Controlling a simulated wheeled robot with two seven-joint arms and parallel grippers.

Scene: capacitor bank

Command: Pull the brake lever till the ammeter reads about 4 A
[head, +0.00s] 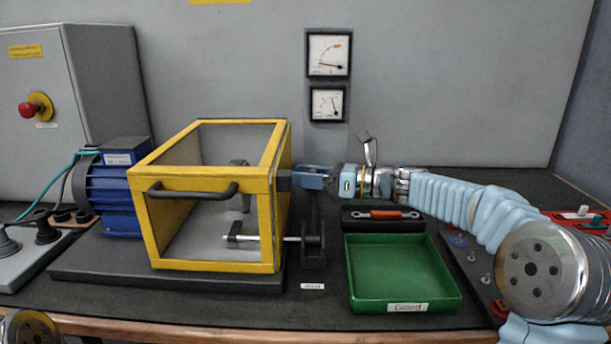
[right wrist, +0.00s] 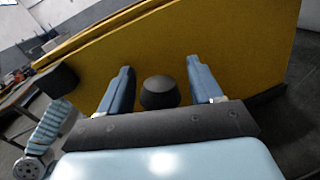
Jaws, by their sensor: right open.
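My right gripper (head: 303,178) is beside the right wall of the yellow-framed guard, with its fingers pointing left. In the right wrist view its two blue fingers are open, and a black knob (right wrist: 159,92) sits between them with a gap on each side. The knob appears to top the dark brake lever (head: 315,215), which stands upright right of the guard; the gripper partly hides its upper end. Two dial meters hang on the wall: an upper one (head: 329,54) and a lower one (head: 327,104). Their lettering is too small to read. My left gripper is out of view.
The yellow guard (head: 157,230) stands close left of the gripper, in front of a blue motor (head: 108,195). A green tray (head: 402,300) and a black holder with a red-handled tool (head: 382,214) lie to the right. A grey cabinet (head: 100,70) with a red button stands left.

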